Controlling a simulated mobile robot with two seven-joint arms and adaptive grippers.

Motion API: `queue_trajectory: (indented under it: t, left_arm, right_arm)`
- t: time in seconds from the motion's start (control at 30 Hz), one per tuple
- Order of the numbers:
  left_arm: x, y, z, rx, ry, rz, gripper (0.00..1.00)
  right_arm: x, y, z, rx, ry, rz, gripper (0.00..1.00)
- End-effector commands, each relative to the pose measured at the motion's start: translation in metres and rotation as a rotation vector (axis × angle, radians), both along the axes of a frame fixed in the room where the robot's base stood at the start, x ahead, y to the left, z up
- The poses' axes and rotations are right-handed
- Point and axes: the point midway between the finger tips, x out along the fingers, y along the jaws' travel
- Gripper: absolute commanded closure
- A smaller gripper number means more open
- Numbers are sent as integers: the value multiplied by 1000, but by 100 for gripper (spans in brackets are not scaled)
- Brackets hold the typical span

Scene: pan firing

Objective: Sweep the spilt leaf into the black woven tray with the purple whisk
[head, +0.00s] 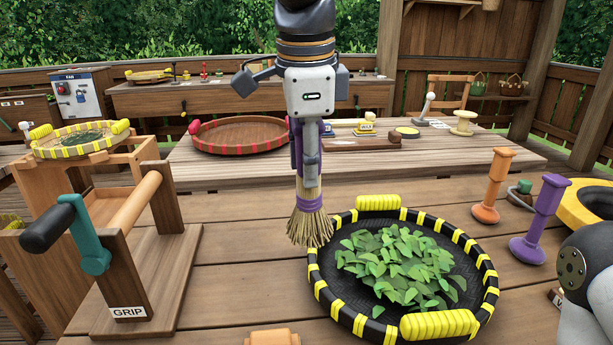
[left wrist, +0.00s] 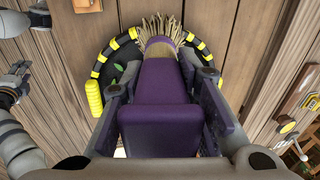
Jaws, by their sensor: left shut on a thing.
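The purple whisk (head: 308,205) hangs upright with straw bristles downward, just left of the tray's rim in the head view. My left gripper (head: 312,180) is shut on its purple handle, which also shows in the left wrist view (left wrist: 165,95). The black woven tray (head: 330,297), with yellow bands and two yellow handles, lies on the deck. A pile of green leaf (head: 400,265) lies inside it. In the left wrist view the whisk hides most of the tray (left wrist: 97,93). I see no leaf on the deck around it.
An orange post (head: 491,190) and a purple post (head: 543,220) stand right of the tray. A wooden stand marked GRIP (head: 125,260) is at left. Behind, a low table holds a red-rimmed tray (head: 240,135).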

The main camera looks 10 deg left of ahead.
Motion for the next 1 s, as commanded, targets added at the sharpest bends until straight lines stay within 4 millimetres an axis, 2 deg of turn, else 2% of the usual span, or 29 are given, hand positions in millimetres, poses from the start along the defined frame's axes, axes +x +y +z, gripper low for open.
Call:
queue_trajectory:
  t: [0.3,1.0]
  left_arm:
    - [0,0,17,0,-1,0,100]
    - [0,0,18,1,0,0,100]
  right_arm:
    - [0,0,0,0,1,0,60]
    - [0,0,0,0,1,0,60]
